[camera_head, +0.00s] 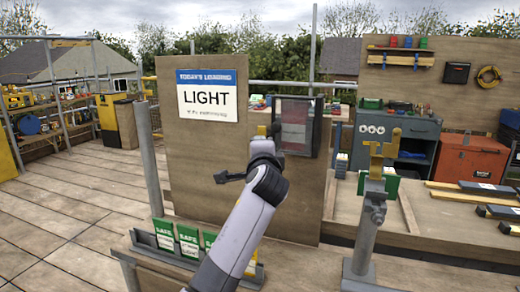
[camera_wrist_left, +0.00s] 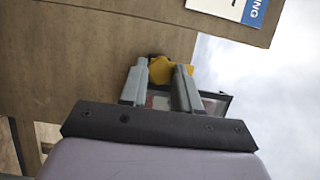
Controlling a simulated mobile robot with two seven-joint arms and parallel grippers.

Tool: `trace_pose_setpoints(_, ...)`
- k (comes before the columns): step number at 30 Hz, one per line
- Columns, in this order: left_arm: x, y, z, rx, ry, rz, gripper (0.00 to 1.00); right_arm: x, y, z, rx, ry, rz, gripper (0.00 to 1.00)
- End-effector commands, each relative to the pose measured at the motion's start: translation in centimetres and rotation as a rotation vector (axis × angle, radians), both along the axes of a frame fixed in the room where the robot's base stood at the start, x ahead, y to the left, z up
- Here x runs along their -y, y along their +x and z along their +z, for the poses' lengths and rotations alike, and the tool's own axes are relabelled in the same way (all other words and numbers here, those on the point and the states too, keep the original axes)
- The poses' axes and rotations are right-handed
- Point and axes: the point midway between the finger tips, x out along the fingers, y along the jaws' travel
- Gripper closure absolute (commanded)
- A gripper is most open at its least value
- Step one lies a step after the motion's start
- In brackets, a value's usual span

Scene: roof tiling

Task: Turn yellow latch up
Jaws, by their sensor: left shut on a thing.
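The yellow latch (camera_wrist_left: 174,70) shows between the tips of my left gripper (camera_wrist_left: 160,78) in the left wrist view. The two grey fingers are shut on it. In the head view a small yellow bit of the latch (camera_head: 262,130) shows just above my left wrist, at the left side of a dark cabinet (camera_head: 297,124) with a reddish window. My arm hides most of the latch there, so its exact angle is hard to tell. My right gripper is not in view.
The cabinet is on a wooden panel with a sign reading LIGHT (camera_head: 208,97). A rack of green-and-white SAFE cards (camera_head: 188,240) stands below.

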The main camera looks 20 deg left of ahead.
Motion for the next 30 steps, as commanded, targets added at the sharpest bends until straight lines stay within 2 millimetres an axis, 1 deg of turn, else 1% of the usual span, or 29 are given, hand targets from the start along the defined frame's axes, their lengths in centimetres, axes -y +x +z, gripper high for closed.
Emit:
trace_pose_setpoints(3,0.0,0.0,-0.1,-0.002,-0.003,0.000,0.99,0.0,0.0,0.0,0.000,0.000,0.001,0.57)
trace_pose_setpoints(4,0.0,0.0,-0.1,-0.002,-0.002,0.000,0.59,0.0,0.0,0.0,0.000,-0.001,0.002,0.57)
trace_pose_setpoints(5,0.0,0.0,-0.1,-0.002,-0.002,0.000,0.49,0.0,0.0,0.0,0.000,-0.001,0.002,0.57)
trace_pose_setpoints(6,0.0,0.0,-0.1,-0.002,-0.002,0.000,0.44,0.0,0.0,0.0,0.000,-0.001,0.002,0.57)
trace_pose_setpoints(17,0.1,-0.2,-0.1,0.000,0.001,-0.001,0.44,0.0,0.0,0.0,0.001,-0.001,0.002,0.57)
trace_pose_setpoints(22,0.7,-1.6,-0.1,0.000,-0.001,-0.001,0.44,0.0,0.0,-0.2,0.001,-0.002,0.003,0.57)
trace_pose_setpoints(30,1.8,-4.8,-0.1,-0.001,-0.001,-0.001,0.44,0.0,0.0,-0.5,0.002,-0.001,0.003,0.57)
